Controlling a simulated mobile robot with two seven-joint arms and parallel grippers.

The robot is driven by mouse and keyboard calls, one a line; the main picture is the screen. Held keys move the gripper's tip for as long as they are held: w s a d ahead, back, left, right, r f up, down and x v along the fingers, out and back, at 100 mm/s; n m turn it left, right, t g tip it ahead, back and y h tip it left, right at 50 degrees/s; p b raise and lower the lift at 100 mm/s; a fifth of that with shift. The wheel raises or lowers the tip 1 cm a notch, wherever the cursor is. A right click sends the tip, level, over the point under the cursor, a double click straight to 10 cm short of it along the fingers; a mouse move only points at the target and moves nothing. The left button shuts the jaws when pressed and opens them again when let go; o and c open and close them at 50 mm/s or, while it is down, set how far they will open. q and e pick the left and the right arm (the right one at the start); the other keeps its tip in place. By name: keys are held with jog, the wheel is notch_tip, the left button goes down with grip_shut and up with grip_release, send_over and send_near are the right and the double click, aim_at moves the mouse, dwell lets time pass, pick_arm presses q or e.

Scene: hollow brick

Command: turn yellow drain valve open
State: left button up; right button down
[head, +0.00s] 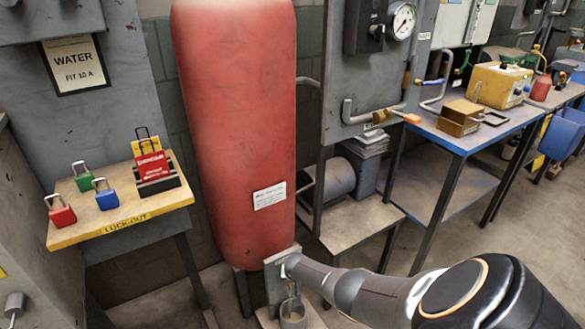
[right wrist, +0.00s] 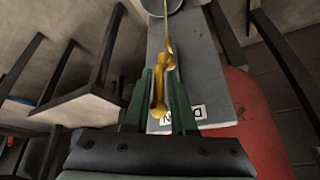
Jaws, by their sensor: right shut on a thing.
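The yellow drain valve (right wrist: 160,85) shows in the right wrist view, in front of a grey plate (right wrist: 188,65) with an upside-down white label. My right gripper (right wrist: 162,76) has its green fingers on both sides of the yellow handle and is shut on it. A thin yellowish strand runs from the valve to a round container (right wrist: 185,5) at the top edge. In the head view my right arm reaches from the lower right to the grey plate (head: 279,277) below the red tank; the handle is hidden there. My left gripper is not in view.
The red tank (head: 235,130) stands behind the plate. A grey container (head: 293,314) is below the valve. A lock-out shelf (head: 120,218) with padlocks is at left. A blue-topped workbench (head: 450,140) and a low shelf (head: 345,225) are at right.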

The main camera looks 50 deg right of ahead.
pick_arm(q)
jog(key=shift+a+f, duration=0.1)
pick_arm(e)
jog(key=shift+w+r, duration=0.15)
jog(key=shift+w, duration=0.1)
jog(key=c, duration=1)
grip_release()
jog(key=shift+o, duration=0.6)
jog(key=shift+s, duration=0.15)
jog(key=shift+s+a+r+p, duration=0.2)
jog(key=shift+r+p, duration=0.3)
jog(key=shift+p, duration=0.25)
pick_arm(q)
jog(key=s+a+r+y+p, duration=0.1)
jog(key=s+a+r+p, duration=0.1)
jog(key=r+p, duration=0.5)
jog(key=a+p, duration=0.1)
jog(key=p, duration=0.2)
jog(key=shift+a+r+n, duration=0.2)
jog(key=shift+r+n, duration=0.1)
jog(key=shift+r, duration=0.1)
pick_arm(e)
jog(key=v, duration=1.1)
jog(key=shift+a, duration=0.2)
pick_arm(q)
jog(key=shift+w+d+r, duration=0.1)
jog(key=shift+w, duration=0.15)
pick_arm(e)
jog(key=shift+r, duration=0.1)
